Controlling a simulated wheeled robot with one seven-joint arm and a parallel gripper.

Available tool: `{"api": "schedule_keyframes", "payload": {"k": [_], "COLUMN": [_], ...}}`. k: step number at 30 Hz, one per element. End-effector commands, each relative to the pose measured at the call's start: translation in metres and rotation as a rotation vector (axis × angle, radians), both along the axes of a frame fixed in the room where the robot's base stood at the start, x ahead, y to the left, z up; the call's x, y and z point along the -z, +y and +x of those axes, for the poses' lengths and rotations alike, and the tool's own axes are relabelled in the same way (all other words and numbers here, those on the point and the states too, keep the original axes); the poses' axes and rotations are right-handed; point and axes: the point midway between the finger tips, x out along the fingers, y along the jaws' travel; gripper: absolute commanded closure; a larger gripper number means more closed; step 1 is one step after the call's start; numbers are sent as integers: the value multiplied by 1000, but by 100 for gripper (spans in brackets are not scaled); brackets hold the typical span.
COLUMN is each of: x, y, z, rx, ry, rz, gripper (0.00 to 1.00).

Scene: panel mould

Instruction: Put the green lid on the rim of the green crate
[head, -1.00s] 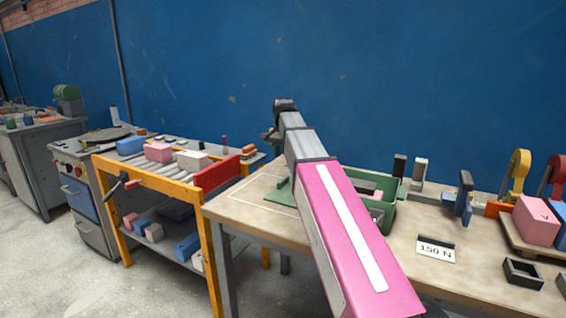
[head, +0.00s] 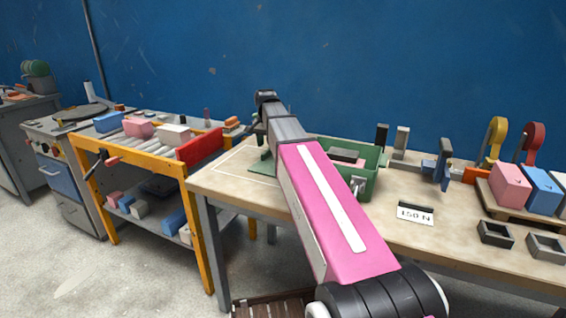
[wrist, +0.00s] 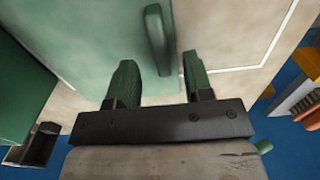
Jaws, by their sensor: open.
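The green lid (head: 261,169) lies flat on the workbench, left of the green crate (head: 373,176); my arm hides part of both in the head view. In the wrist view the lid (wrist: 95,35) is a pale green plate with a raised dark green bar handle (wrist: 158,40). My gripper (wrist: 160,62) is open over the lid, its two green fingers apart on either side of the handle's near end. I cannot tell whether they touch it. The crate is open-topped and holds a grey block and a pink piece; a green wall (wrist: 20,95) shows at the wrist view's left.
The lid lies by a white outlined area on the workbench (head: 225,180). Right of the crate are a 150 N card (head: 415,213), a blue clamp (head: 444,165) and small dark trays (head: 496,233).

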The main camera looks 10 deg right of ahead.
Motion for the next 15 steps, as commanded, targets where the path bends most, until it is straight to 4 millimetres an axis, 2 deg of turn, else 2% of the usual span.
{"api": "schedule_keyframes", "payload": {"k": [7, 15], "x": [33, 39], "y": [2, 2], "z": [-2, -1], "rx": [0, 0], "ry": [1, -1], "rz": [0, -1], "gripper": [53, 53]}}
